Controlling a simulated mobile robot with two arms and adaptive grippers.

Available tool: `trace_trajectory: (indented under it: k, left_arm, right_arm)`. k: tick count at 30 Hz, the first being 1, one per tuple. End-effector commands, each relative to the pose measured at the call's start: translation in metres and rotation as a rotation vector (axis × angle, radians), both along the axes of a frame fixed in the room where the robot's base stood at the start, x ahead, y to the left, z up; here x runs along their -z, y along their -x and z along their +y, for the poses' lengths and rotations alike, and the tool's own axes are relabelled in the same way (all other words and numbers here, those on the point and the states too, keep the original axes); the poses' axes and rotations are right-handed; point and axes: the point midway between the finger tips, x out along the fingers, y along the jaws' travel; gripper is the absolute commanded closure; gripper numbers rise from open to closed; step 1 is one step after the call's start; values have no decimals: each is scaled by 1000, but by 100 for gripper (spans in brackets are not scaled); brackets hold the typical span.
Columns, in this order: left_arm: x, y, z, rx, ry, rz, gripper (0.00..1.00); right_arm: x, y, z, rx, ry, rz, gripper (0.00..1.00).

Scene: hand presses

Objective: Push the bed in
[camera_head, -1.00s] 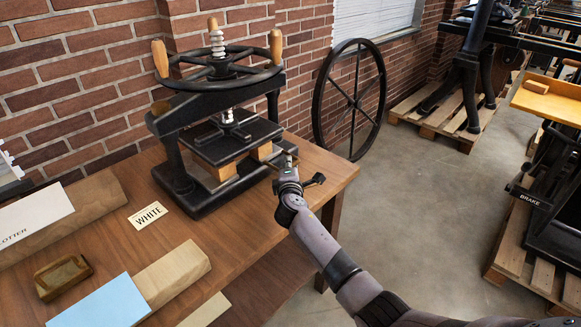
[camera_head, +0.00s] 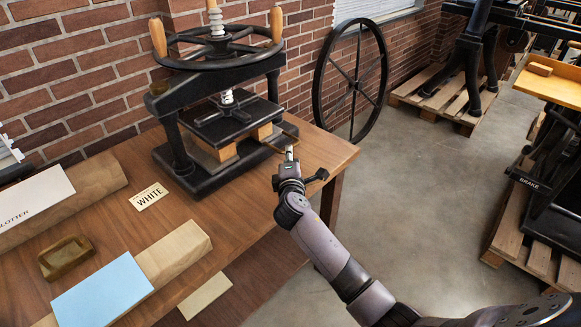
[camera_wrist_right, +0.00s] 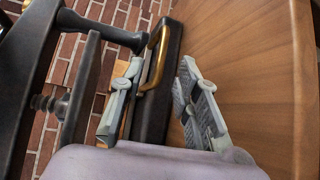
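The black hand press (camera_head: 170,105) stands on the wooden table, with two posts, a handwheel on top and wooden blocks under its platen (camera_head: 228,122). Its low black bed (camera_head: 215,178) lies at the bottom. A brass handle (camera_head: 281,139) is at its right end. In the right wrist view the handle (camera_wrist_right: 156,62) stands on a long black edge (camera_wrist_right: 158,105). My right gripper (camera_head: 289,153) is just off that end. In the wrist view its fingers (camera_wrist_right: 160,103) are spread, with the handle close to the left finger; contact is unclear. My left gripper is out of view.
A large spoked wheel (camera_head: 350,80) leans by the wall. Floor to the right is open, up to presses on pallets.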

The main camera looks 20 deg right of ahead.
Motion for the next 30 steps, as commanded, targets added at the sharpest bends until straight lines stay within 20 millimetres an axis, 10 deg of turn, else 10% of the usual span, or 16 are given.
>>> trace_trajectory:
  k: [10, 30]
  left_arm:
    - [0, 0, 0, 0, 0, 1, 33]
    - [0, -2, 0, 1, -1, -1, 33]
  right_arm:
    - [-7, 44, 20, -1, 0, 0, 70]
    - [-8, 47, 20, 0, 1, -1, 70]
